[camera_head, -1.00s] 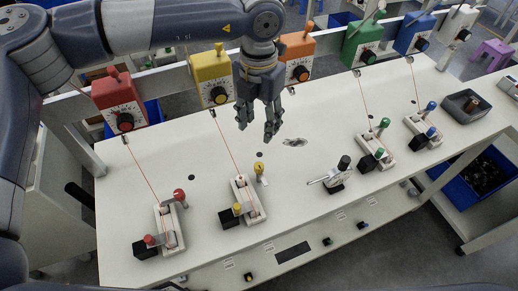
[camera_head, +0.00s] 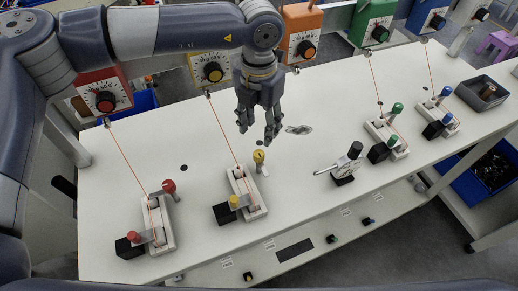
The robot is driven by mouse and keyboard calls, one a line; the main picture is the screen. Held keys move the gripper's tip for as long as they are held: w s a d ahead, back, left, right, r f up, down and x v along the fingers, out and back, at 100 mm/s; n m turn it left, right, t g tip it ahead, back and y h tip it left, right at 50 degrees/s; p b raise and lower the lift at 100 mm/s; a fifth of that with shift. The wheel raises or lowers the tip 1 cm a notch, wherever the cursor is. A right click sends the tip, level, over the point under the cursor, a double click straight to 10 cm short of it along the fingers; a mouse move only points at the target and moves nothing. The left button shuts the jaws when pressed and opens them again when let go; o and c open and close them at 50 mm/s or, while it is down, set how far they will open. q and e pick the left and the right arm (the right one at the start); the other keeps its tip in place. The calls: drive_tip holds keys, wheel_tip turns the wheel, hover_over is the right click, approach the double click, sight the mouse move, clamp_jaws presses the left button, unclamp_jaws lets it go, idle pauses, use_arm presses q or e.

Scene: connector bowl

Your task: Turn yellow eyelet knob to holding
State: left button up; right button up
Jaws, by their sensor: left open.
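The yellow fixture (camera_head: 251,204) is a white block on the bench with an orange cord running up to the yellow dial box (camera_head: 208,68). One yellow knob (camera_head: 259,156) stands upright at its far right corner. Another yellow knob (camera_head: 234,201) sits at its near left, by a black block (camera_head: 227,214). I cannot tell from the picture which is the eyelet knob or its setting. My left gripper (camera_head: 257,134) points down with fingers apart and empty, just beyond the far yellow knob in the picture; its height above the bench is unclear. My right gripper is out of view.
A red fixture (camera_head: 160,224) stands to the left. A black-knobbed clamp (camera_head: 346,165), a green fixture (camera_head: 388,137) and a blue fixture (camera_head: 442,117) stand to the right. A grey tray (camera_head: 482,94) is at the far right. Taut cords cross the bench.

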sight(259, 153)
use_arm(q)
wheel_tip(259, 153, down, 8)
drive_tip(key=p, duration=0.3)
drive_tip(key=shift+f, duration=0.55)
drive_tip(key=shift+c, duration=0.5)
clamp_jaws()
